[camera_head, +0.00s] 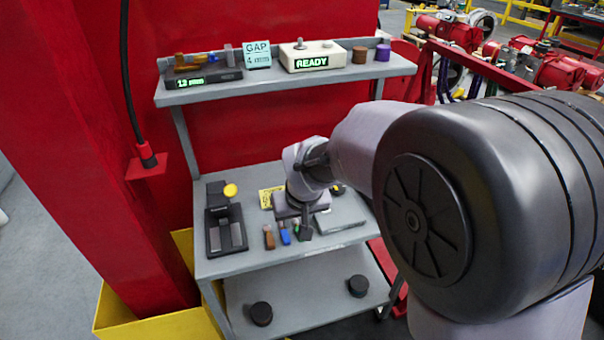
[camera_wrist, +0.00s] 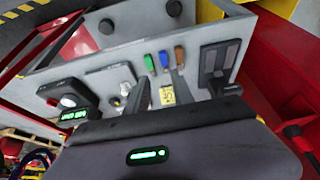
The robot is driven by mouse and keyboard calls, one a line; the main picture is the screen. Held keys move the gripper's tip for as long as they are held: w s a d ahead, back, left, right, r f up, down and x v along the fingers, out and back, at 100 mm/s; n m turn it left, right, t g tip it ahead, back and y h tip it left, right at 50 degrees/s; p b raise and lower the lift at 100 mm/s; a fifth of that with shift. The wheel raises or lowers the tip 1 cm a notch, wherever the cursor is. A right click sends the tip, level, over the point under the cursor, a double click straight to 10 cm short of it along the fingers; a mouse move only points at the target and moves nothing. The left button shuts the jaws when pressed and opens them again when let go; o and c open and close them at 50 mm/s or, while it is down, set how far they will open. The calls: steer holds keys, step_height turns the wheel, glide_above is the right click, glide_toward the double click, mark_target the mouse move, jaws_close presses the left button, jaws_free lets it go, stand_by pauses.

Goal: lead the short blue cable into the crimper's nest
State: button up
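The blue cable (camera_head: 285,237) is a short piece on the lower worktop, between a brown piece (camera_head: 269,238) and a green one (camera_head: 296,226). In the wrist view the blue cable (camera_wrist: 164,60) lies beyond my gripper, apart from it. The crimper appears to be the black device with a yellow knob (camera_head: 226,228) left of the pieces; it shows at the right in the wrist view (camera_wrist: 212,66). Its nest is too small to make out. My gripper (camera_wrist: 178,84) appears open and empty, with its dark fingers apart. In the head view my gripper (camera_head: 303,219) is low over the worktop, right of the blue cable.
A yellow card (camera_head: 268,197) lies behind the pieces. A grey plate (camera_head: 343,215) lies right of my gripper. A red column (camera_head: 95,150) stands at left.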

steer(key=b, duration=0.4)
glide_above(287, 240)
steer(key=s, duration=0.3)
step_height(287, 240, down, 12)
steer(key=shift+w+d+r, duration=0.1)
steer(key=shift+w+r, duration=0.05)
steer(key=b+x, duration=0.2)
steer(key=x, duration=0.1)
steer(key=b+x, duration=0.1)
steer(key=x, duration=0.1)
steer(key=shift+w+d+f, duration=0.1)
steer(key=shift+d+f, duration=0.15)
steer(key=shift+r, duration=0.15)
jaws_close()
